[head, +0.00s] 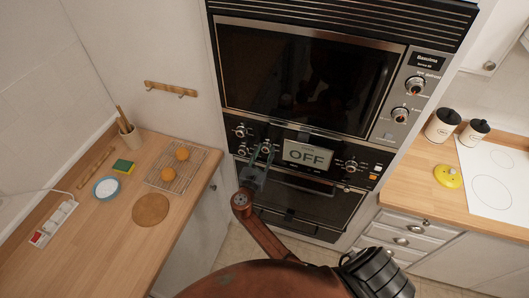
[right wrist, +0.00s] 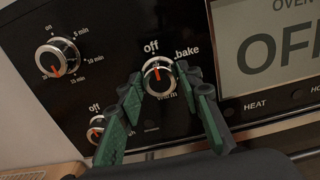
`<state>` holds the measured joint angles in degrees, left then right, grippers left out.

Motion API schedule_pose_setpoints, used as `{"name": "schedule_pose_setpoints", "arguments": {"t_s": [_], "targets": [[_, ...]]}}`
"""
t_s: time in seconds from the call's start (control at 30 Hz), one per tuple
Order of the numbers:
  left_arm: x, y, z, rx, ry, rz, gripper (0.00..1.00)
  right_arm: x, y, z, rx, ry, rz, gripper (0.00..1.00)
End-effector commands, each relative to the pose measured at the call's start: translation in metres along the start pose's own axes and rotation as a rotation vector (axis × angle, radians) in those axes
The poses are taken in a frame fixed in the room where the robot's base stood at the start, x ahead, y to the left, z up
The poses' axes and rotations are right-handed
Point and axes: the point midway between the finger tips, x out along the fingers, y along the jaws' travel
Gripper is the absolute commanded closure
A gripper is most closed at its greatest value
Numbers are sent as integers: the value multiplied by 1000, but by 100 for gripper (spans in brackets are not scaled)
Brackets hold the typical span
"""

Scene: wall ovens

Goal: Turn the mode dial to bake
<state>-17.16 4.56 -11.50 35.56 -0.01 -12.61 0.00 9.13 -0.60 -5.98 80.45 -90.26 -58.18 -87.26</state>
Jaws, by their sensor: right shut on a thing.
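The mode dial (right wrist: 158,77) is a round knob with a silver rim and an orange mark, labelled "off" above, "bake" at upper right and "warm" below. Which label the mark points at is hard to tell. In the head view the dial (head: 266,148) sits left of the display (head: 306,154), which reads OFF. My right gripper (right wrist: 160,82) has a green-and-black finger on each side of the dial and is shut on it. In the head view this gripper (head: 263,157) partly covers the dial's surroundings. My left gripper is not in view.
A timer knob (right wrist: 57,60) and a lower knob (right wrist: 96,130) are close on the left. The upper oven door (head: 305,75) is above the panel and the lower oven (head: 305,205) below. A wooden counter (head: 90,235) with a cooling rack (head: 175,172) stands left.

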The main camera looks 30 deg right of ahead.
Motion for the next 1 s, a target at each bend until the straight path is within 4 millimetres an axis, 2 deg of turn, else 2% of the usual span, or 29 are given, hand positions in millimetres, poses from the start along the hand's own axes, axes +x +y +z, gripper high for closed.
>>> {"name": "schedule_pose_setpoints", "arguments": {"t_s": [0.27,1.0], "targets": [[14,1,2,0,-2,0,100,0,0,-3,145,0,-1,92],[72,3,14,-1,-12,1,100,0,-1,-4,803,1,-3,92]]}}
